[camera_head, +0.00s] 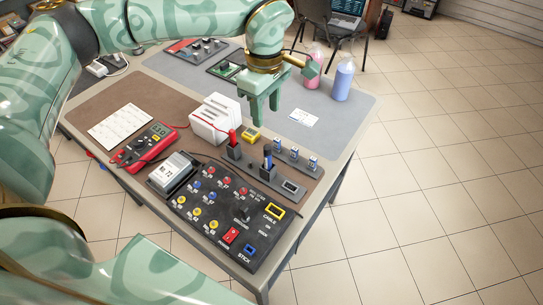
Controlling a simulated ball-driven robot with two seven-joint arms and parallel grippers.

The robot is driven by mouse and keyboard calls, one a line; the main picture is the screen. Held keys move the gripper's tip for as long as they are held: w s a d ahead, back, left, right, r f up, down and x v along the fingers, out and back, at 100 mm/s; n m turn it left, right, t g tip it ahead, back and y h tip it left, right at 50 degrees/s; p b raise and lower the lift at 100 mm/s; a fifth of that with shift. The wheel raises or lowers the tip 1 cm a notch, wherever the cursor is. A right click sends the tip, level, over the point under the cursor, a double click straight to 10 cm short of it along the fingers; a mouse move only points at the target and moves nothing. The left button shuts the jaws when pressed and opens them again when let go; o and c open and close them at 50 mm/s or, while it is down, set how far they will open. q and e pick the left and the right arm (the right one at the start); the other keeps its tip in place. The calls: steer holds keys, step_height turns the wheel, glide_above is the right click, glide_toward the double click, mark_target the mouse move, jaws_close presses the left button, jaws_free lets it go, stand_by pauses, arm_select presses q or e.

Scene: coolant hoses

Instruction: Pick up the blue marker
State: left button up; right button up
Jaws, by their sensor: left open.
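The blue marker (268,159) stands upright in a dark holder block (256,168) near the right side of the table. Its lower part is hidden in the holder. My left gripper (264,113) points down, open and empty, with its fingers above the marker in the picture and apart from it. My right gripper is not in view.
A red marker (232,138) stands in the holder left of the blue one. A white slotted block (210,118), a red multimeter (146,146) and a black control panel (228,215) are close by. Pink (313,72) and blue (343,80) bottles stand at the far right.

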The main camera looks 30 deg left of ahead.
mark_target(268, 156)
arm_select(q)
step_height(268, 156, down, 11)
steer(key=shift+r+b, duration=0.15)
steer(key=shift+b, duration=1)
step_height(268, 156, down, 5)
steer(key=shift+d+f+b, duration=0.1)
steer(key=shift+d+b, duration=0.05)
steer(key=shift+b, duration=0.65)
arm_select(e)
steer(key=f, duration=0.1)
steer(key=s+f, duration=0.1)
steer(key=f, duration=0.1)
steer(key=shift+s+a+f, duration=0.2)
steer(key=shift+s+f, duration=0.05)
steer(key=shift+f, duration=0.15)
arm_select(q)
steer(key=shift+s, duration=0.1)
jaws_close()
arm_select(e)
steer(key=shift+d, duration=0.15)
